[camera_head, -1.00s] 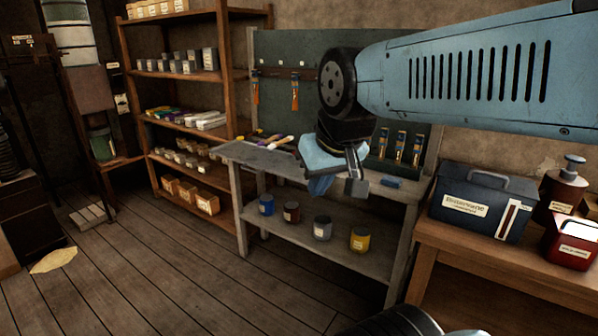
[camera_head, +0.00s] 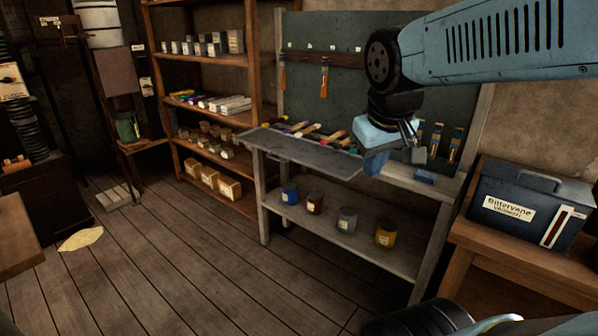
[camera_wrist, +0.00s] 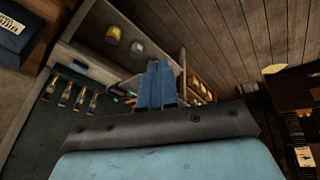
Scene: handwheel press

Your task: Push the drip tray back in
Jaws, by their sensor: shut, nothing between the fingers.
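A flat grey tray-like panel (camera_head: 310,156) sticks out at the front of the grey workbench top; it may be the drip tray, but no label shows. Its far side lies by several coloured tubes. My gripper (camera_head: 375,163) hangs near the panel's right end, pointing down. Its blue fingers also show in the wrist view (camera_wrist: 157,85), close together with nothing between them. I cannot tell whether they touch the bench or panel.
Several jars (camera_head: 346,220) stand on the workbench's lower shelf. A blue block (camera_head: 425,177) lies on the bench's right part. A dark blue case (camera_head: 527,208) sits on a wooden table at right. The plank floor (camera_head: 180,270) ahead is largely clear.

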